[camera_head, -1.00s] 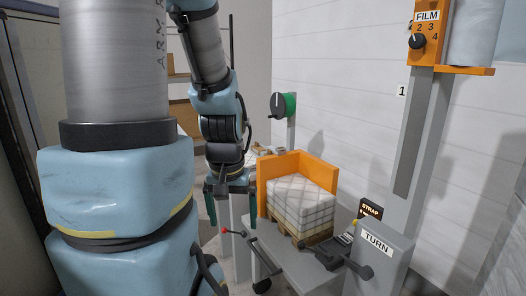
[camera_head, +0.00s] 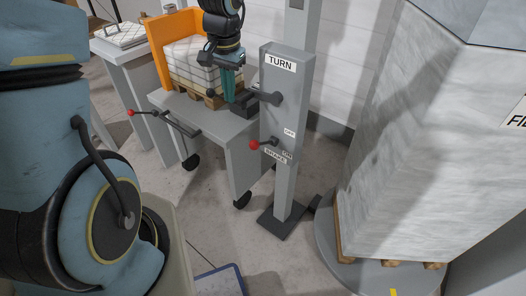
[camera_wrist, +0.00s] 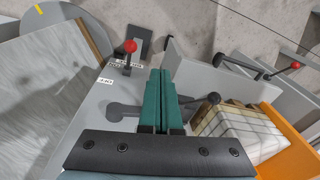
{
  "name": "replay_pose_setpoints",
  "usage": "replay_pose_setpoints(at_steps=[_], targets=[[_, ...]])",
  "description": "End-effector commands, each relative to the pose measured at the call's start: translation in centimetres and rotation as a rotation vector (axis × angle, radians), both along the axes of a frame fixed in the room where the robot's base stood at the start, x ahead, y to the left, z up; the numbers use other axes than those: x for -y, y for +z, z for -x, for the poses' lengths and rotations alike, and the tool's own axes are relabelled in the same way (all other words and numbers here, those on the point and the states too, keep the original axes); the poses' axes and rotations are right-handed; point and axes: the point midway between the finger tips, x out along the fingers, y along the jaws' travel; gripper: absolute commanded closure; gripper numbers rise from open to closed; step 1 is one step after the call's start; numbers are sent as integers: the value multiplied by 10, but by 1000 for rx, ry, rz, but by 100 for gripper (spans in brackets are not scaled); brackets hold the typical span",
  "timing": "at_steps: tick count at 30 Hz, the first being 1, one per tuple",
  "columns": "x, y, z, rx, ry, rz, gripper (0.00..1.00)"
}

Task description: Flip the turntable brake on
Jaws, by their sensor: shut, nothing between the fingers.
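The grey post (camera_head: 284,185) carries a TURN label and a black crank handle (camera_head: 272,98). Below the handle is the brake lever (camera_head: 256,145) with a red knob, among labels OFF, ON and BRAKE. I cannot tell which setting it is at. In the wrist view the brake lever's red knob (camera_wrist: 130,46) lies just left of and beyond the fingertips, apart from them. My gripper (camera_head: 229,95) is shut and empty, pointing down beside the post, left of the TURN handle and above the brake lever. In the wrist view, my gripper's green fingers (camera_wrist: 160,73) lie together. The turntable (camera_head: 330,262) is at right.
A tall wrapped load (camera_head: 410,140) stands on the turntable. Floor in front of the post is clear.

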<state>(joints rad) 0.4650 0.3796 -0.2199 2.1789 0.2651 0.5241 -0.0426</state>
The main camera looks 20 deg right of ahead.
Motion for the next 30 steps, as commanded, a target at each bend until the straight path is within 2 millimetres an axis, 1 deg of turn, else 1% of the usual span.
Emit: replay_pose_setpoints(at_steps=[1, 3, 6, 9, 13, 20, 23, 26, 30], targets=[[21, -24, 3, -3, -55, -2, 100], [43, -37, 7, -4, -114, -5, 100], [64, -49, 13, -4, -172, -6, 100], [77, -54, 16, -4, -203, -6, 100], [81, -55, 17, -3, -215, -7, 100], [80, -54, 17, -3, -213, -7, 100], [80, -58, 17, -5, -213, -7, 100], [80, -67, 16, -6, -213, -8, 100], [80, -90, 15, -7, -214, -10, 100]])
